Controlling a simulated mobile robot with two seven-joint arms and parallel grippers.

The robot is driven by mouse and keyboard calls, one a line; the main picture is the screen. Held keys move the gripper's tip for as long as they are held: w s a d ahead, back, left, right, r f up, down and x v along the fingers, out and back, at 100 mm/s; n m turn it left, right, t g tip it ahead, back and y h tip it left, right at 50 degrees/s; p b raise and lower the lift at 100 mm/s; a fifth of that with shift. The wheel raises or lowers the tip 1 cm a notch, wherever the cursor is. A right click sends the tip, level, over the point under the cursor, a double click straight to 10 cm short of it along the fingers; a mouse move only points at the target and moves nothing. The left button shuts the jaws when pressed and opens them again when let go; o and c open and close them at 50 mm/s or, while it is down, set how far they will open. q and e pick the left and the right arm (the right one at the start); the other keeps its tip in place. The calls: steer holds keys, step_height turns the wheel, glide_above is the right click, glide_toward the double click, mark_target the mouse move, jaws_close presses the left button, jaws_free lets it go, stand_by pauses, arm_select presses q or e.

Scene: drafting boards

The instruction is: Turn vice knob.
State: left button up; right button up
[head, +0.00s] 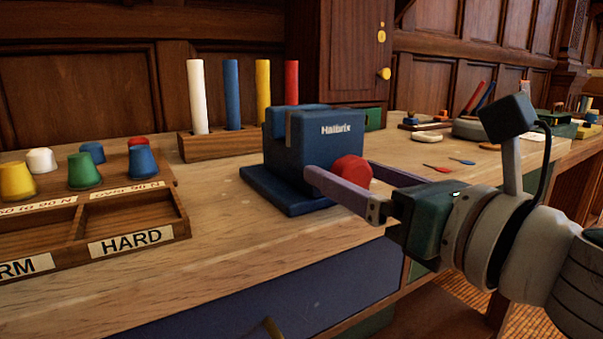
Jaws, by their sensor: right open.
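The blue vice (316,146) stands on its base plate on the wooden bench. Its red knob (351,172) faces right, toward my right arm. My right gripper (335,172) comes in from the right, with its two long fingers apart on either side of the red knob. The near finger passes in front of the vice's lower side. The far finger is partly hidden behind the knob. I cannot tell whether either finger touches the knob. My left gripper is not in view.
A wooden rack (217,142) with white, blue, yellow and red rods stands behind the vice. A wooden tray (128,217) with a HARD label and several coloured caps sits at left. Small tools lie on the bench (440,150) at back right. Bare bench lies in front of the vice.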

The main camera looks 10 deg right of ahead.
steer(key=shift+c, duration=0.3)
steer(key=c, duration=1.3)
steer(key=shift+m, duration=0.4)
